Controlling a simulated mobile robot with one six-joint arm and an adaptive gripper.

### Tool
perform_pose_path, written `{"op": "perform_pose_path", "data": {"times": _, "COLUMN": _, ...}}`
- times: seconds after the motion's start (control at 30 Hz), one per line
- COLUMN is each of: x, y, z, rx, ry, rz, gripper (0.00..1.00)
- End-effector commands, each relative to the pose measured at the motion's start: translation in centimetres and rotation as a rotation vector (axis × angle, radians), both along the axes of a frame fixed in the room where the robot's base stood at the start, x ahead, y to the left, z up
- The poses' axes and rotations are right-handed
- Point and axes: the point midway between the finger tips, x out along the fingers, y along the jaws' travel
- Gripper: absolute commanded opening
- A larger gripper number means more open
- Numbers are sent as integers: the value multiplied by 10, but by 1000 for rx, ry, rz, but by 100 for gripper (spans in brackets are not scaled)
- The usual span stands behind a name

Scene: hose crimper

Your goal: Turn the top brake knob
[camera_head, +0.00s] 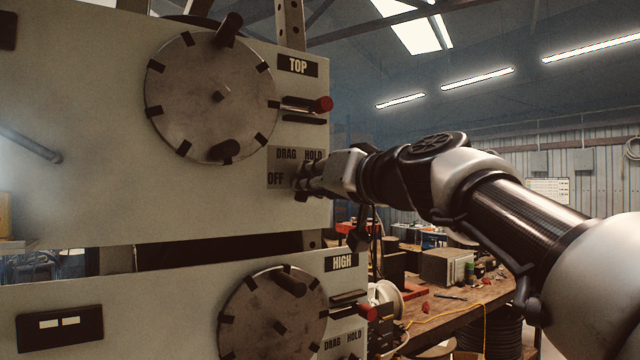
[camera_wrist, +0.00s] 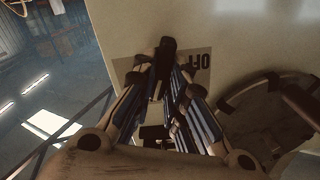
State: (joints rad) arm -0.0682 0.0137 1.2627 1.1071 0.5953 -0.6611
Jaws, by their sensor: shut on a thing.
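The top brake knob (camera_wrist: 167,45) is a small dark knob on the upper pale panel. It sits on a label (camera_head: 283,155) reading OFF, DRAG and HOLD, below the TOP sign (camera_head: 298,66). My gripper (camera_head: 306,178) reaches in from the right at this label and hides the knob in the head view. In the wrist view my gripper (camera_wrist: 165,72) has its fingers closed on the dark knob, whose end shows between and beyond the fingertips. The OFF word shows beside the fingers. The knob's exact pointing direction is hard to tell.
A large round metal dial (camera_head: 190,115) with dark handles is on the upper panel, left of my gripper. A red-tipped lever (camera_head: 322,104) juts out just above. The lower panel (camera_head: 130,290) has a similar dial (camera_head: 255,325) and lever (camera_head: 366,312). A cluttered workbench (camera_head: 450,308) stands behind right.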

Motion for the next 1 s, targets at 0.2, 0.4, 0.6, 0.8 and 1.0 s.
{"op": "perform_pose_path", "data": {"times": 0.2, "x": 0, "y": -1, "z": -1, "rx": 90, "ry": 62, "rz": 0, "gripper": 0}}
{"op": "perform_pose_path", "data": {"times": 0.4, "x": 1, "y": -1, "z": -1, "rx": 132, "ry": 90, "rz": 0, "gripper": 0}}
{"op": "perform_pose_path", "data": {"times": 0.6, "x": 1, "y": -1, "z": -1, "rx": 144, "ry": 98, "rz": 0, "gripper": 0}}
{"op": "perform_pose_path", "data": {"times": 0.8, "x": 1, "y": -1, "z": -1, "rx": 145, "ry": 99, "rz": 0, "gripper": 0}}
{"op": "perform_pose_path", "data": {"times": 1.0, "x": 1, "y": -1, "z": -1, "rx": 145, "ry": 99, "rz": 0, "gripper": 20}}
